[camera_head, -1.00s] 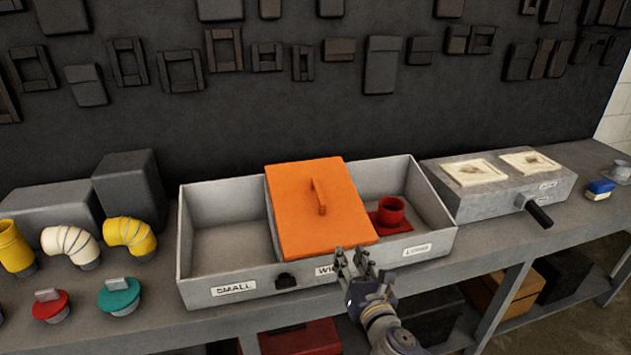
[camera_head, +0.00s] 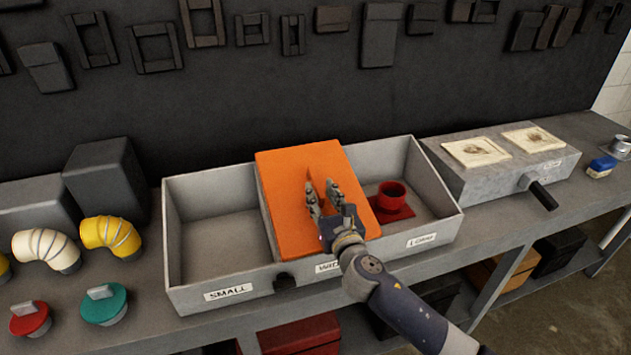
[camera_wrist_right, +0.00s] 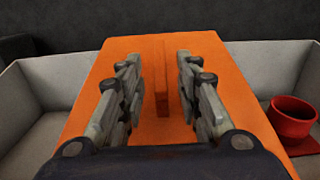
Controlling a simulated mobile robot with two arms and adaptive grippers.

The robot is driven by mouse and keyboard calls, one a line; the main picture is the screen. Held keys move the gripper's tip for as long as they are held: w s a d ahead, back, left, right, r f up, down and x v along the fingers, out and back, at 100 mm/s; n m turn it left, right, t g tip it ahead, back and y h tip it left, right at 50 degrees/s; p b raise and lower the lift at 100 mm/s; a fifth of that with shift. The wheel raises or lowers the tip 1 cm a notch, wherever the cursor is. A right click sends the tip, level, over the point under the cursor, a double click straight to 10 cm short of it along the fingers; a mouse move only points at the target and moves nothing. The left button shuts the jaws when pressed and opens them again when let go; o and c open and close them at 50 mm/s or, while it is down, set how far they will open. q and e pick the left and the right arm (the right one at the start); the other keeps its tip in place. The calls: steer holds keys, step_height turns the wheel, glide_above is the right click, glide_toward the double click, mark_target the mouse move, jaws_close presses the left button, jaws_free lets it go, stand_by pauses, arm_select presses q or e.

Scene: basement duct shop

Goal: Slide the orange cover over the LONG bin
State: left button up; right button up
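The orange cover (camera_head: 285,205) lies over the middle WIDE section of the grey three-part bin box (camera_head: 190,298). Its upright orange handle shows between my fingers in the right wrist view (camera_wrist_right: 166,85). My right gripper (camera_head: 322,190) is above the cover, open, with a finger on each side of the handle and visible gaps to it. The LONG bin (camera_head: 430,205), at the right end of the box, is uncovered. A red collar on a square base (camera_head: 391,197) sits in it; it also shows in the right wrist view (camera_wrist_right: 292,120). My left gripper is not in view.
The SMALL bin (camera_head: 220,245) at left is open and looks empty. A grey box with cream plates and a dark handle (camera_head: 500,180) stands close to the right of the bins. Elbows (camera_head: 110,235) and a teal-capped fitting (camera_head: 104,303) sit at left.

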mark_target(316, 180)
steer(key=x, duration=0.4)
steer(key=shift+w+a, duration=0.1)
steer(key=shift+w, duration=0.3)
steer(key=shift+c, duration=1)
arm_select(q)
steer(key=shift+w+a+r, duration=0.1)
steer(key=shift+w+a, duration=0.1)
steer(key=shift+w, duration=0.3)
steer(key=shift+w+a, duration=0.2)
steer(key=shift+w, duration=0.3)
arm_select(e)
jaws_close()
